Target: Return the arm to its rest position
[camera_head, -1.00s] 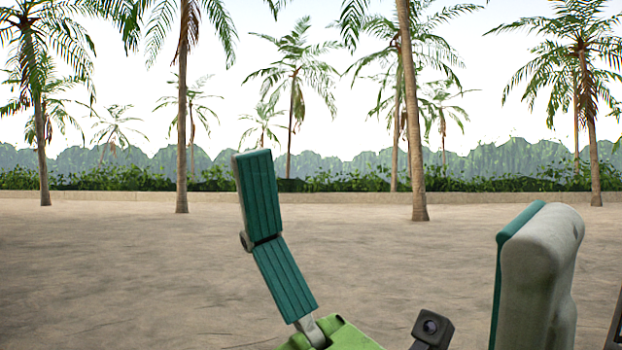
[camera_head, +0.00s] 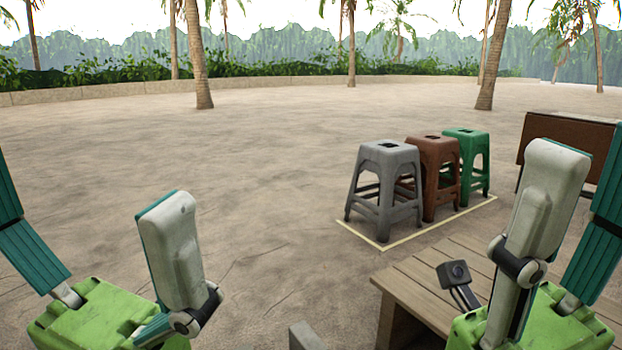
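My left gripper (camera_head: 85,190) is at the lower left of the head view. Its teal-and-white fingers stand wide apart above its green body, with nothing between them. My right gripper (camera_head: 588,165) is at the lower right, fingers up and apart with a visible gap, holding nothing. It stands in front of the right part of a wooden slatted table (camera_head: 405,290) in the picture. I cannot tell its distance from the table. Most of both arms is out of view.
A brown table (camera_head: 570,135) stands behind my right gripper. Open sand (camera_head: 200,150) lies at middle and left, with palms beyond.

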